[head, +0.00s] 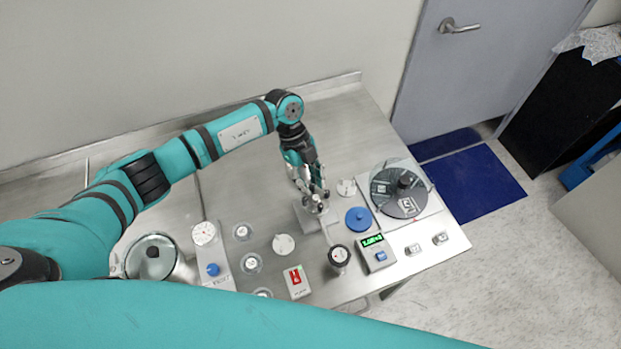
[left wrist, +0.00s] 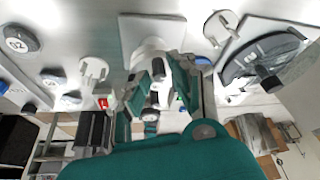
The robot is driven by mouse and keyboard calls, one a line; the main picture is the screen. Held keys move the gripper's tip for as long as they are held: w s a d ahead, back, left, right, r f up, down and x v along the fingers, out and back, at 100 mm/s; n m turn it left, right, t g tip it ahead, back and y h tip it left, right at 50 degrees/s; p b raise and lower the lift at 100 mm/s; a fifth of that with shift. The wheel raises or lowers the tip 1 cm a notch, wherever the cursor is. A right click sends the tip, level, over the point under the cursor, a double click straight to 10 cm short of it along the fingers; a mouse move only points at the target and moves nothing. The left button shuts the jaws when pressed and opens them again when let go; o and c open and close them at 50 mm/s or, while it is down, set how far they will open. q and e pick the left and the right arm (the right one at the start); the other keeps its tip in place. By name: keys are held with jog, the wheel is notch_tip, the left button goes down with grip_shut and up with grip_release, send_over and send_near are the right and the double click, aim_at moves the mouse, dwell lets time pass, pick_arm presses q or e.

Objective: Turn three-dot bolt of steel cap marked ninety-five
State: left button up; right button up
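My left gripper (head: 316,203) points down over a pale metal block (head: 304,217) near the middle of the steel bench. It also shows in the left wrist view (left wrist: 163,90), with its fingers in front of a white round fitting (left wrist: 153,46) on a square plate. The fingers overlap that fitting; I cannot tell whether they touch it or grip a bolt. They hide much of the block. The number ninety-five and the three-dot bolt are too small or covered to make out. My right gripper is not in view.
A dark disc under a clear cover (head: 388,177) stands at the right, beside a blue round lid (head: 359,219). The bench behind the gripper is bare.

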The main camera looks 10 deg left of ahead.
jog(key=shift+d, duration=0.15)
pick_arm(q)
grip_shut()
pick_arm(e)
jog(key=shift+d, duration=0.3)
